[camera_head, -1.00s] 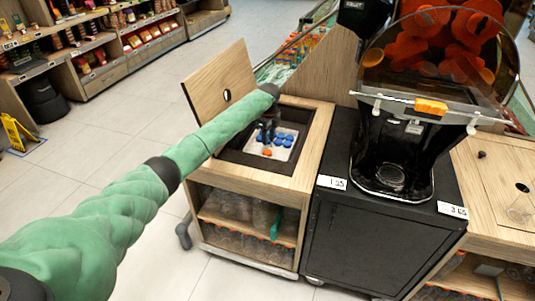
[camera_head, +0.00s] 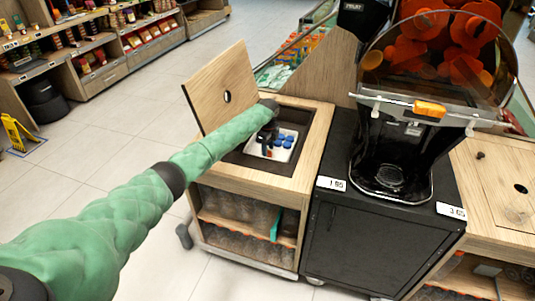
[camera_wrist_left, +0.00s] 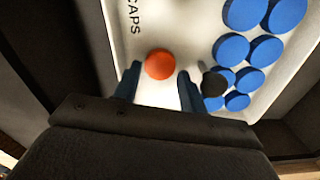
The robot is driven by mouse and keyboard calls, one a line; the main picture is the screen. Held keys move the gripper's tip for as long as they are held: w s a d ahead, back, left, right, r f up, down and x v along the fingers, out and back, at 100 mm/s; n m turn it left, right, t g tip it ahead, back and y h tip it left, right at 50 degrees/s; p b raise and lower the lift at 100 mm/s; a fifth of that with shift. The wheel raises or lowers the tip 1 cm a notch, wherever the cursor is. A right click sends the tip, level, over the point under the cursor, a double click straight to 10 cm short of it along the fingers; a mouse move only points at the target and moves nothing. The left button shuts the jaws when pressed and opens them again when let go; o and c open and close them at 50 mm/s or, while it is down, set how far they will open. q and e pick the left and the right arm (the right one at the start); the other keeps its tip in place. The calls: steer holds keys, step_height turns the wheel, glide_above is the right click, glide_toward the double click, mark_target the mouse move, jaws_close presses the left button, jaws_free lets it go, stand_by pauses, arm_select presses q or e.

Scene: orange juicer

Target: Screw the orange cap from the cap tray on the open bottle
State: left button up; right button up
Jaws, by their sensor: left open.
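The orange cap (camera_wrist_left: 160,64) lies in the white cap tray (camera_wrist_left: 150,15), near its lettering, in the left wrist view. My left gripper (camera_wrist_left: 158,82) is open, with one finger on each side of the cap and nothing clearly held. Several blue caps (camera_wrist_left: 230,48) lie to the right of the orange one. I cannot make out the open bottle. My right gripper does not show.
A raised wooden lid (camera_head: 220,85) stands behind the opening. The wooden rim (camera_head: 318,135) surrounds the recessed tray closely. The black juicer (camera_head: 400,150) stands to the right on a black cabinet (camera_head: 360,230). Clear bottles (camera_head: 250,215) fill the shelves below.

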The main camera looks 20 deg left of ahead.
arm_select(q)
steer(key=shift+f, duration=0.9)
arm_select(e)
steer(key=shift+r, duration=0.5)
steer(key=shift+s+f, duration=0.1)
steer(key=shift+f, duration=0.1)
arm_select(q)
steer(key=c, duration=0.6)
steer(key=shift+r, duration=0.15)
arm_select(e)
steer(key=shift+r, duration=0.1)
